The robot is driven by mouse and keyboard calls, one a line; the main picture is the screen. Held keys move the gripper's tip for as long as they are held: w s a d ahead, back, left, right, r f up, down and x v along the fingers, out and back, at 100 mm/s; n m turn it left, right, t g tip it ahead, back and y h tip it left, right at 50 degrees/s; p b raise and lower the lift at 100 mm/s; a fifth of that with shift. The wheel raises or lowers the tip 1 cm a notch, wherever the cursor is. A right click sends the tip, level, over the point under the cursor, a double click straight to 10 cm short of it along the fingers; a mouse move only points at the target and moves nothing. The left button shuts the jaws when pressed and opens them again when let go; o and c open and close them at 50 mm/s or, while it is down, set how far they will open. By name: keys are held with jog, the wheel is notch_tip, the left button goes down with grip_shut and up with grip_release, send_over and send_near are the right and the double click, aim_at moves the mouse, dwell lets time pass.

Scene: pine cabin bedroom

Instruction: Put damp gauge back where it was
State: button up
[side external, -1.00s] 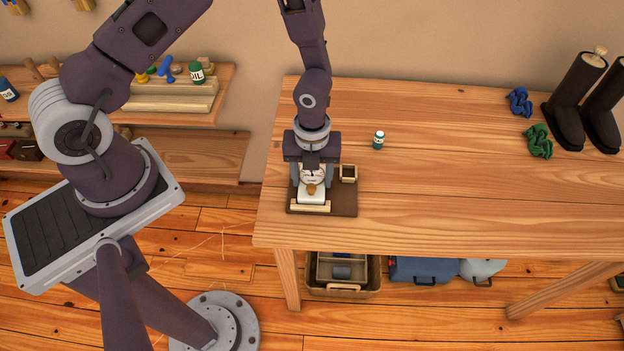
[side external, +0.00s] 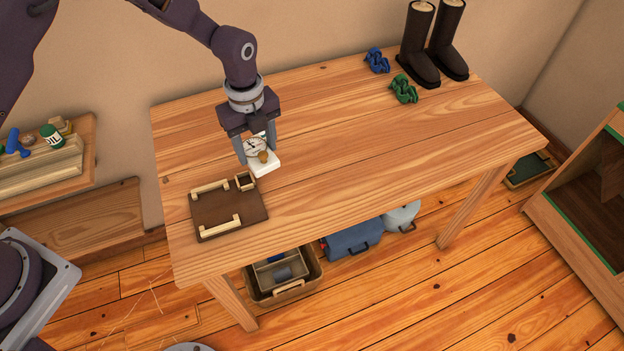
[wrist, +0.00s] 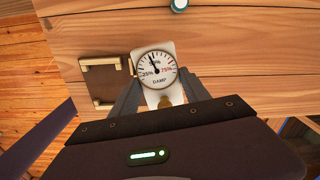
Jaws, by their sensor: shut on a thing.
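The damp gauge has a round white dial marked DAMP on a white block with a brass knob; it shows in the side view (side external: 264,167) and in the wrist view (wrist: 155,65). My gripper (side external: 256,158) is shut on the gauge, its fingers on either side of it, and holds it upright just beyond the right end of the brown board. The brown board (side external: 223,208) lies on the table with two pale wooden rails and a small square wooden holder (side external: 245,181) at its far right corner. The space between the rails is empty. The wrist view shows the board (wrist: 102,78) left of the gauge.
The wooden table (side external: 370,150) is clear to the right of the gauge. Blue (side external: 377,60) and green (side external: 404,89) coiled bundles and dark boots (side external: 420,50) stand at the far end. A small bottle (wrist: 179,5) shows at the wrist view's top edge. A crate (side external: 284,276) is under the table.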

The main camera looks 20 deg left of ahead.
jog(key=r+m, duration=0.2)
send_over(315, 182)
notch_tip(315, 182, down, 10)
jog(key=o, duration=1.5)
jog(key=shift+o, duration=0.2)
